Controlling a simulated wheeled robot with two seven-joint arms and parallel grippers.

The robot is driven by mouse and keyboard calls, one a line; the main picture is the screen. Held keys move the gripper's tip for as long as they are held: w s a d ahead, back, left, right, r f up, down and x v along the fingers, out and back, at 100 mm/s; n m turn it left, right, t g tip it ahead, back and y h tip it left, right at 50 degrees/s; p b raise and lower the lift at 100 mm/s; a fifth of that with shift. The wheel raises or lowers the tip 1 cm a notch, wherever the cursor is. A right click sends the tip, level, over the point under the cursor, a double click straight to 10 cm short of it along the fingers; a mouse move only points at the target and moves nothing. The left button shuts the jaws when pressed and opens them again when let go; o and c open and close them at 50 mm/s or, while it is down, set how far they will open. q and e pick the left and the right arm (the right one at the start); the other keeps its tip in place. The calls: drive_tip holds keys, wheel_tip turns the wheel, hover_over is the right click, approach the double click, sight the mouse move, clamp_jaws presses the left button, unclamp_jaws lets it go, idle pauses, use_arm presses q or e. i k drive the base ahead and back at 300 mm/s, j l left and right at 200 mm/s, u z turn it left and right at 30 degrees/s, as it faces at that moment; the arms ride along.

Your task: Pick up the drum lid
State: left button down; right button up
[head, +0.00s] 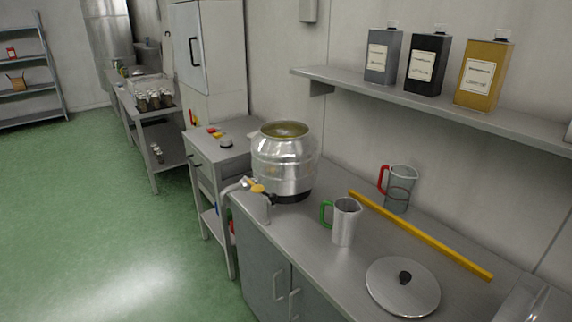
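The drum lid (403,287) is a round, shiny metal disc with a black knob (405,277) at its centre. It lies flat, knob up, on the steel worktop (300,234) near its front edge at the lower right. The steel drum (284,165) stands upright at the worktop's far left end. Its top is open and shows yellowish-green contents. A tap with a yellow handle (257,188) is at its lower front. Neither of my grippers is in view.
A green-handled jug (345,222) stands left of the lid. A yellow bar (420,234) lies behind the lid, and a red-handled jug (398,196) stands farther back. A wall shelf (440,105) with several tins overhangs the worktop. A shiny object (525,303) is cut off at lower right.

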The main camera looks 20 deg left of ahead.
sight(403, 287)
drive_tip(key=j+z, duration=0.1)
drive_tip(key=j, duration=1.9)
drive_tip(key=k, duration=0.05)
